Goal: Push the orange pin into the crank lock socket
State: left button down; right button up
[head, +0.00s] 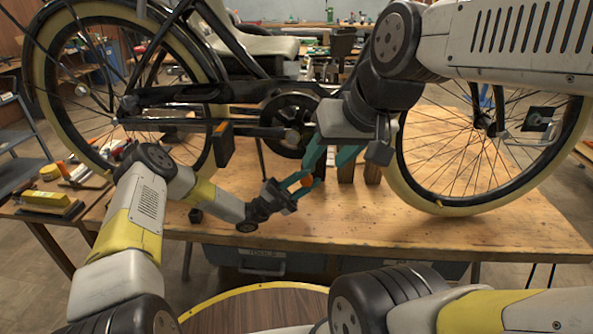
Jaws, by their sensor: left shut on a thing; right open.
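My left gripper (303,183) reaches in low from the left, its teal fingers shut on the small orange pin (307,182). The pin shows between the fingertips, in front of the table's wooden blocks. My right gripper (324,166) comes down from the upper right, its teal fingers open and spread just above and beside the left fingertips. Whether it touches the pin is not clear. The trike's dark crank and chainring (287,122) are just behind and to the left of the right gripper. The lock socket cannot be made out; the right gripper covers part of that area.
The trike's large wheels (436,207) stand left and right on the wooden table (480,232). A pedal (222,143) sticks out left of the crank. Yellow-topped items (45,199) lie at the table's left end. The table's right front is clear.

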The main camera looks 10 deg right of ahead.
pick_arm(q)
jog(key=shift+w+d, duration=0.15)
jog(key=shift+w, duration=0.4)
jog(key=shift+w+d, duration=0.15)
jog(key=shift+w, duration=0.4)
jog(key=c, duration=1)
grip_release()
